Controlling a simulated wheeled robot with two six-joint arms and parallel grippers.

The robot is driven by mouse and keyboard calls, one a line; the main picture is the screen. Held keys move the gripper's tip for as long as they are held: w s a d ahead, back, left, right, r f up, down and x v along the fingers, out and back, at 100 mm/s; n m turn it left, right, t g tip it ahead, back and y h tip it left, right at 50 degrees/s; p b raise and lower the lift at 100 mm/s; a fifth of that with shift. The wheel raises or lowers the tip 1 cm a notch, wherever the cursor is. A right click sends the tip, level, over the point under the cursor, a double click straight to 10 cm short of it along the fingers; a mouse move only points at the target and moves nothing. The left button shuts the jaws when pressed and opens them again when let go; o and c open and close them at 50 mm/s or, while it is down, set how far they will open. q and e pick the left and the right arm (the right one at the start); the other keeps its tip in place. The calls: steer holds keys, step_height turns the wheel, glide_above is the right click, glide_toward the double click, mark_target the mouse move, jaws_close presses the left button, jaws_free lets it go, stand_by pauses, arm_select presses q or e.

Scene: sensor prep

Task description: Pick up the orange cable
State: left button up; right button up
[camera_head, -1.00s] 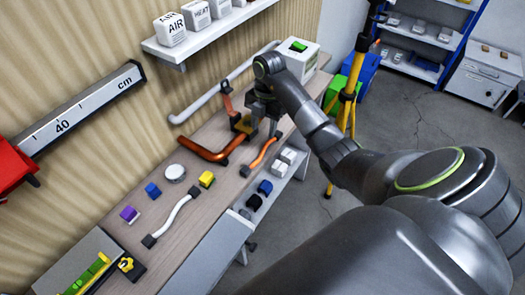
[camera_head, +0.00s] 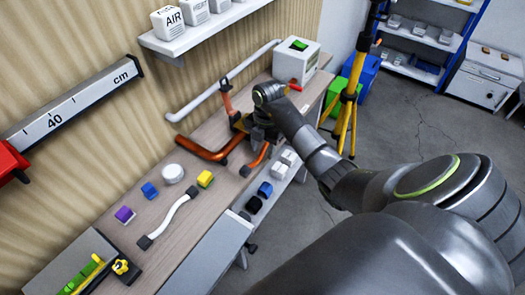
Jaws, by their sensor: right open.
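The orange cable (camera_head: 257,157) lies on the workbench (camera_head: 157,185), with a dark connector at its near end. Its far part is hidden behind my right gripper (camera_head: 262,138). That gripper is open and points down over the far part of the cable. Its fingertips are small and dark here, so I cannot tell whether they touch the cable. My left gripper is not in view.
A copper pipe elbow (camera_head: 203,149) and an orange-handled tool (camera_head: 226,97) are close left of the gripper. A white cable (camera_head: 168,219), small coloured blocks and a round white puck (camera_head: 172,173) lie nearer. A white box (camera_head: 296,62) stands behind.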

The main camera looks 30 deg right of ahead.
steer(key=shift+c, duration=0.4)
jaws_close()
steer(key=shift+r, duration=0.1)
